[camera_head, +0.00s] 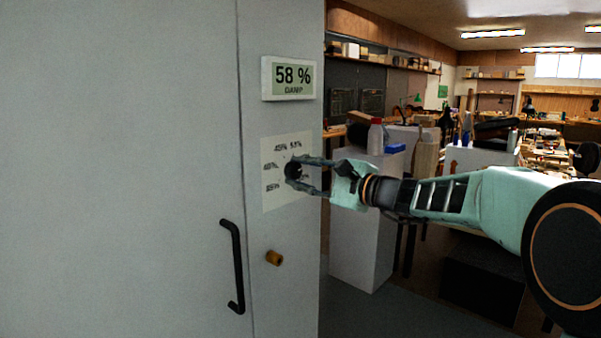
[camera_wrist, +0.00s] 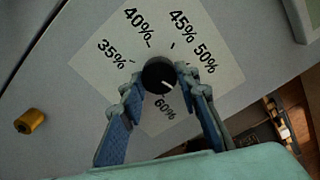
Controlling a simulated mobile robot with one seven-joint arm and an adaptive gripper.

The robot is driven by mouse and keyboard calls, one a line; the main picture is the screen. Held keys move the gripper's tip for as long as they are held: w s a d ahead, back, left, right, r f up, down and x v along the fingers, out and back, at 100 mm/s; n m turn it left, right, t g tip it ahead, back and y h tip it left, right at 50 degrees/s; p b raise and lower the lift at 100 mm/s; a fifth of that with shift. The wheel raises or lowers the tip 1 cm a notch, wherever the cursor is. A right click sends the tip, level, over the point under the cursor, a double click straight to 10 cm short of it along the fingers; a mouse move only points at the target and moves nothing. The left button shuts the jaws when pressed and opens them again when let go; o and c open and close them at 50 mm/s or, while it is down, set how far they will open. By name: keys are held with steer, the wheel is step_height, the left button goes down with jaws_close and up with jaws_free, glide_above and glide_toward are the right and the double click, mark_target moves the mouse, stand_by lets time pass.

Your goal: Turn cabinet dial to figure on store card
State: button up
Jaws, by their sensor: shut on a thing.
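The black cabinet dial (camera_head: 291,170) is on a pale scale plate (camera_head: 273,197) on the cabinet's front. My gripper (camera_head: 297,171) is shut on the dial, one finger on each side. In the wrist view the dial (camera_wrist: 158,75) has a white pointer line slanting right and down, between 50% and 60%. The scale plate (camera_wrist: 212,38) shows 35%, 40%, 45%, 50% and 60%; a finger covers the stretch between the last two. The display (camera_head: 288,78) above reads 58 % DAMP. I see no store card that I can make out.
The grey cabinet door (camera_head: 130,150) has a black bar handle (camera_head: 234,265). A brass-coloured knob (camera_head: 274,258) sticks out below the dial, also in the wrist view (camera_wrist: 29,121). A white pedestal (camera_head: 362,225) with bottles stands right of the cabinet, near my arm. Workshop benches lie behind.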

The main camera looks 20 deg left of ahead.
steer(key=m+p, duration=0.1)
steer(key=m, duration=0.3)
steer(key=shift+m+p, duration=0.4)
steer(key=m+p, duration=0.2)
steer(key=m, duration=0.2)
steer(key=shift+m, duration=0.3)
steer(key=shift+s+f+p, duration=0.1)
steer(key=shift+f+p, duration=0.05)
steer(key=shift+p, duration=0.15)
steer(key=o, duration=1.2)
steer(key=shift+c, duration=0.2)
steer(key=v, duration=1.2)
